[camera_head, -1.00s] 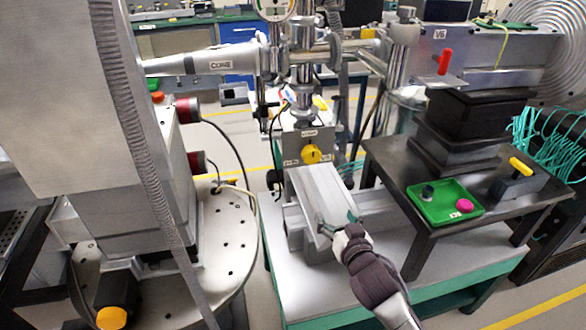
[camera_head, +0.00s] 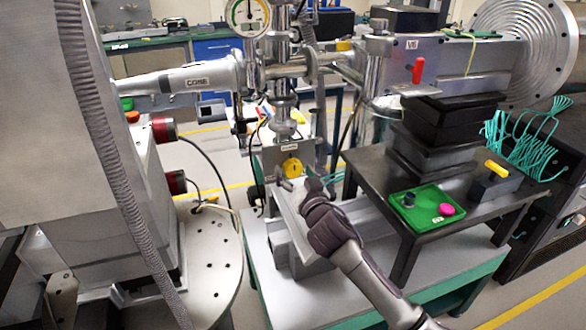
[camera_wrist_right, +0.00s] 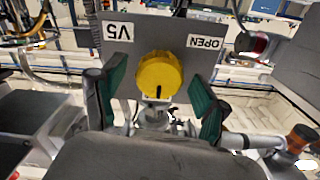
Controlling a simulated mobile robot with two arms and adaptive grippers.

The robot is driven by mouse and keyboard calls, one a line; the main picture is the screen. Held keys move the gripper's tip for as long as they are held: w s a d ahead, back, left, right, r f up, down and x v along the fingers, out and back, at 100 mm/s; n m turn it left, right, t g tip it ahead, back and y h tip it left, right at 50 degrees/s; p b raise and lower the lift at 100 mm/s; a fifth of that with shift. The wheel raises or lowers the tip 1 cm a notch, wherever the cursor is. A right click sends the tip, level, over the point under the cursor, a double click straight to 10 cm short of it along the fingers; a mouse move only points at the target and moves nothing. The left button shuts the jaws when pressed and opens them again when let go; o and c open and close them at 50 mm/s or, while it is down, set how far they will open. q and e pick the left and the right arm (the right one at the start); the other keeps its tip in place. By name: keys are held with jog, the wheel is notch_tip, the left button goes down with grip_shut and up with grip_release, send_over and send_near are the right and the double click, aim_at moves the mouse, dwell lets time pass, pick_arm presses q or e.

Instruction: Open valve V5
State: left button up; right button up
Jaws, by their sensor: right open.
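Valve V5 has a round yellow knob (camera_head: 292,168) on a grey panel in the head view, at the middle of the picture. In the right wrist view the yellow knob (camera_wrist_right: 160,75) faces me with a dark mark at its lower edge. The labels "V5" (camera_wrist_right: 118,31) and "OPEN" (camera_wrist_right: 205,42) sit on the panel on either side of it and look upside down. My right gripper (camera_wrist_right: 160,92) is open, with its green-padded fingers on both sides of the knob and apart from it. In the head view my right gripper (camera_head: 300,185) is just below the knob. My left gripper is not in view.
A black table (camera_head: 420,215) at the right bears a green tray (camera_head: 422,212) with small parts and a yellow-handled block (camera_head: 495,172). A red-handled V6 valve (camera_head: 417,70) stands behind. A gauge (camera_head: 246,15) and steel pipes rise above the knob.

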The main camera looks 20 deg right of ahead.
jog(key=shift+w, duration=0.8)
jog(key=c, duration=1.2)
jog(key=shift+o, duration=0.2)
